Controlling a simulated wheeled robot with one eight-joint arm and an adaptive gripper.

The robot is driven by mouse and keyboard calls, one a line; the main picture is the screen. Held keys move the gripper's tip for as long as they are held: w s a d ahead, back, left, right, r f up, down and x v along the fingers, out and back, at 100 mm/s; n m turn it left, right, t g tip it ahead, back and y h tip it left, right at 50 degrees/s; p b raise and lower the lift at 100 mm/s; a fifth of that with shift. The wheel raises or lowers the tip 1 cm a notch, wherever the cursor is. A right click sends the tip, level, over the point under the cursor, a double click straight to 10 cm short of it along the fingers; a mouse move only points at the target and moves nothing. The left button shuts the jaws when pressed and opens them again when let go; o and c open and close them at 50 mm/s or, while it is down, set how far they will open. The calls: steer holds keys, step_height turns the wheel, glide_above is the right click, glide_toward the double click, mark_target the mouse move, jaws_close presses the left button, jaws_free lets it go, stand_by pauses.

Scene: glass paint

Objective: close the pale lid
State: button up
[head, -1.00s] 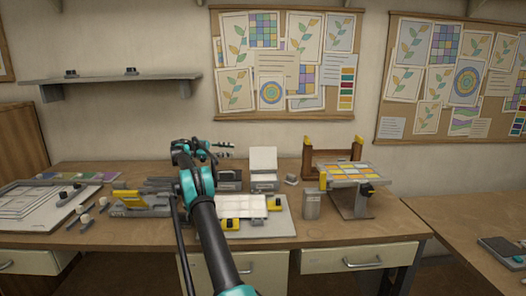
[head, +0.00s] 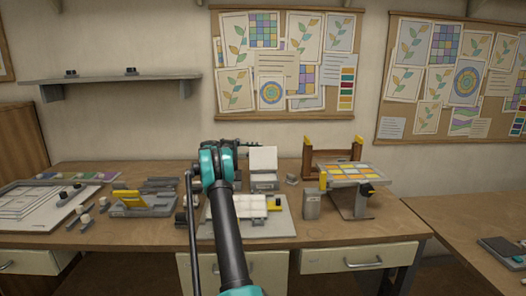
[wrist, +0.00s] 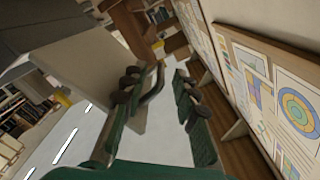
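The pale lid (head: 263,159) stands raised, close to upright, at the back of a small grey box (head: 264,181) in the middle of the bench. In the head view my gripper (head: 236,144) is mostly hidden behind my arm, just left of the lid's top. In the wrist view my gripper (wrist: 168,88) is open, with two dark green fingers apart and nothing between them. A large pale panel (wrist: 72,68), apparently the lid, fills the left there. The left finger overlaps its edge; I cannot tell whether they touch.
A pale board (head: 283,228) with a white tiled panel lies in front of the box. A grey canister (head: 312,205) and a raised stand with coloured tiles (head: 352,174) are to the right. A yellow-and-grey fixture (head: 140,204) is to the left. The wall with pinboards (head: 287,105) is close behind.

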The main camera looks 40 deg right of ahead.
mark_target(263, 149)
steer(key=shift+x, duration=1.55)
jaws_close()
steer(key=shift+r, duration=0.1)
